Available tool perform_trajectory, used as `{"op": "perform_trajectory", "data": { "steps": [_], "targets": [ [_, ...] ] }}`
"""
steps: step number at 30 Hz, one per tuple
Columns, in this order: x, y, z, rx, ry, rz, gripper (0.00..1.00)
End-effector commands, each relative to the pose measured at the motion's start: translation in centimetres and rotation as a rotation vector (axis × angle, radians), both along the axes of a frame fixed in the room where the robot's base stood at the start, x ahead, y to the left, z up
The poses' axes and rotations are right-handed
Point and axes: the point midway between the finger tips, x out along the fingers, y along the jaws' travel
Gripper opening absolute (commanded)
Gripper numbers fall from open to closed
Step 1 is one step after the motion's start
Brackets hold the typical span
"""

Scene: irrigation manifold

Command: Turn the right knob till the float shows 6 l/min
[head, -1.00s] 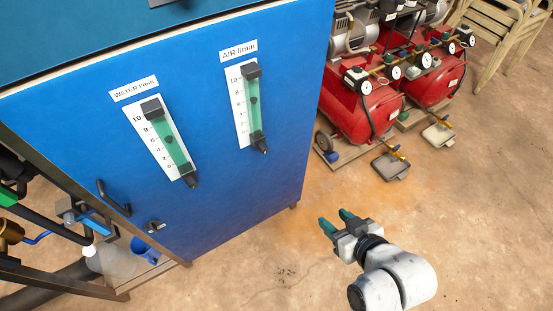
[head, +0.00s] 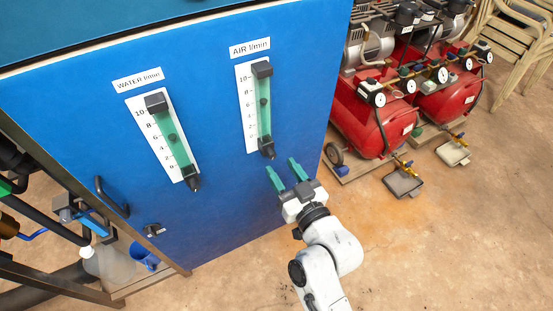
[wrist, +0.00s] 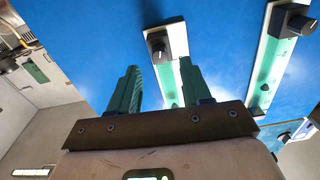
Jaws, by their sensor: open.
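The right meter, labelled AIR l/min (head: 250,47), is a white scale with a green tube on the blue cabinet. Its dark float (head: 264,101) sits a little above the tube's middle, around the 6 mark; the exact reading is too small to tell. Its black knob (head: 267,150) is at the bottom. My gripper (head: 281,168) is open and empty, green fingers toward the cabinet, just below and right of that knob in the head view. In the wrist view the knob (wrist: 157,45) shows beyond the fingertips, between their lines; no contact is visible.
The WATER l/min meter (head: 165,140) with its own bottom knob (head: 194,183) is to the left. A cabinet handle (head: 112,197) is at lower left. Red compressors (head: 365,120) stand to the right. The floor right of my arm is clear.

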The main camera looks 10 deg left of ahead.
Motion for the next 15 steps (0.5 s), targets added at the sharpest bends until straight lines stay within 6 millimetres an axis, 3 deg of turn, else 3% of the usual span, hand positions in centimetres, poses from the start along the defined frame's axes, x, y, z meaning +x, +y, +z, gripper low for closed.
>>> {"op": "perform_trajectory", "data": {
  "steps": [6,15],
  "targets": [
    [2.4,1.6,0.0,0.0,0.0,0.0,0.48],
    [3.1,2.1,0.0,-0.001,0.001,0.0,0.48]
  ]
}}
